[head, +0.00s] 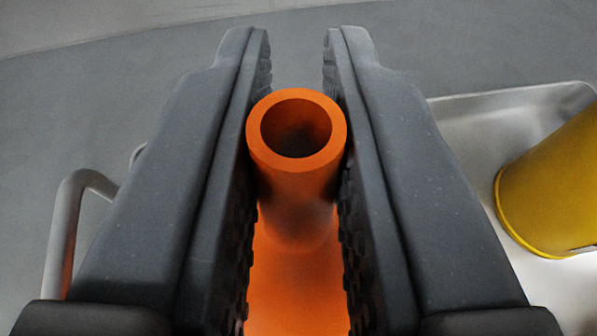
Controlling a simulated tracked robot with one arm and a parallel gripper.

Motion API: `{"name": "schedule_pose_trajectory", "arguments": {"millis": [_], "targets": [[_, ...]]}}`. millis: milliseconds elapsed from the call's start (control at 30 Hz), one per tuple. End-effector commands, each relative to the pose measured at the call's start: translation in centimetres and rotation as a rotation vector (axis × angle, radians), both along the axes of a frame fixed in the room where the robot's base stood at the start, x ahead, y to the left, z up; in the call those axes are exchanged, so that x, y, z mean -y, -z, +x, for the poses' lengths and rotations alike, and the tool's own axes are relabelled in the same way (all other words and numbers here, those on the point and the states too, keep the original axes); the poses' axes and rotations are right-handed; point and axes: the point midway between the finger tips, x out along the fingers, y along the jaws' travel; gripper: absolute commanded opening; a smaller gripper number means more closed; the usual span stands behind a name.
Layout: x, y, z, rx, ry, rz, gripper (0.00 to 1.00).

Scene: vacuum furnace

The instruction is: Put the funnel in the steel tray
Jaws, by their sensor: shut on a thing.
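The orange funnel (297,165) is between the two dark ribbed fingers of my gripper (298,45). Its round hollow spout points up toward the camera, and its wider orange part spreads out below. My gripper is shut on the spout from both sides. The steel tray (480,118) shows to the right of my fingers, with its rim and pale metal floor in view. Much of the tray is hidden behind my gripper. I cannot tell how high the funnel is or whether it touches anything below.
A bent metal handle (68,215) shows at the left, partly behind my finger. Grey floor (450,45) lies clear beyond.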

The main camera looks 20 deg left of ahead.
Motion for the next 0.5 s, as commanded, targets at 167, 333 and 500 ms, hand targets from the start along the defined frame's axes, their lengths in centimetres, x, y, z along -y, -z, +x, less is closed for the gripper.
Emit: {"name": "schedule_pose_trajectory", "arguments": {"millis": [167,333,500], "targets": [[0.1,2.6,0.0,-0.004,0.002,-0.003,0.00],[0.1,2.5,0.0,-0.002,0.001,-0.002,0.00],[0.1,2.6,0.0,-0.002,0.001,-0.002,0.19]]}}
